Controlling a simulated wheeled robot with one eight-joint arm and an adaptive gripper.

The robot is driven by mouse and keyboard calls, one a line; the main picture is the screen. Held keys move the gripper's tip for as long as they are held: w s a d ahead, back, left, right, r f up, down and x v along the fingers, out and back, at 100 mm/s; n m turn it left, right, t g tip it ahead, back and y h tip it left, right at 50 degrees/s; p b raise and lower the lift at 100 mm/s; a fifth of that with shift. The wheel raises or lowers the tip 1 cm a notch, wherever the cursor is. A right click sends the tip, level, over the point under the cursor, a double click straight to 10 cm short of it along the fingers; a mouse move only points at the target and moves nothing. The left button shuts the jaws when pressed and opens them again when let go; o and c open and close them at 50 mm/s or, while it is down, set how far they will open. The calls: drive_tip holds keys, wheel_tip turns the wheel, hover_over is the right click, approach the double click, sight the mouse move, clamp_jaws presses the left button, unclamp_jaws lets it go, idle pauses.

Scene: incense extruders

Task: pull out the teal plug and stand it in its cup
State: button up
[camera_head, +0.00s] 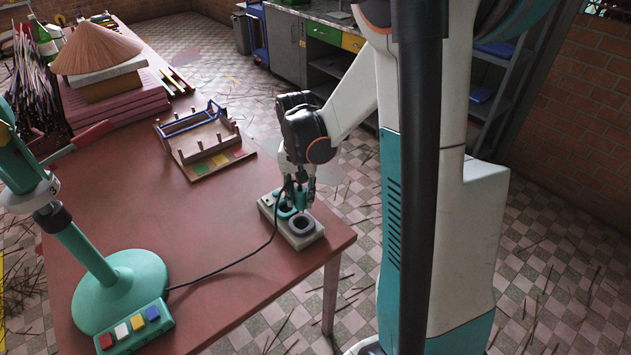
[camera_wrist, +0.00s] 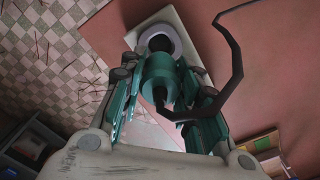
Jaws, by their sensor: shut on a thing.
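The teal plug (camera_wrist: 158,78) is a short cylinder with a black cable (camera_wrist: 232,55) coming from its end. My gripper (camera_wrist: 162,98) is shut on the plug, with a finger on each side, in the wrist view. In the head view my gripper (camera_head: 299,192) points down over a pale block (camera_head: 313,240) at the table's near right corner.
The cable runs across the table (camera_head: 215,235) to a teal-based stand (camera_head: 125,285) with a button box (camera_head: 138,330). A wooden rack (camera_head: 203,145) lies behind the block. Incense bundles and a cone-topped stack (camera_head: 97,50) fill the far left. The table's middle is clear.

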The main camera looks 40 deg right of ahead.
sight(299, 190)
drive_tip(key=shift+f+b, duration=1.85)
drive_tip(key=shift+f, duration=0.9)
drive_tip(key=shift+f+b, duration=1.45)
drive_tip(key=o, duration=1.1)
drive_tip(key=shift+o, duration=0.2)
drive_tip(key=shift+r, duration=0.15)
wheel_tip(299, 190, up, 12)
drive_tip(key=shift+f, duration=0.1)
drive_tip(key=shift+w+a, duration=0.1)
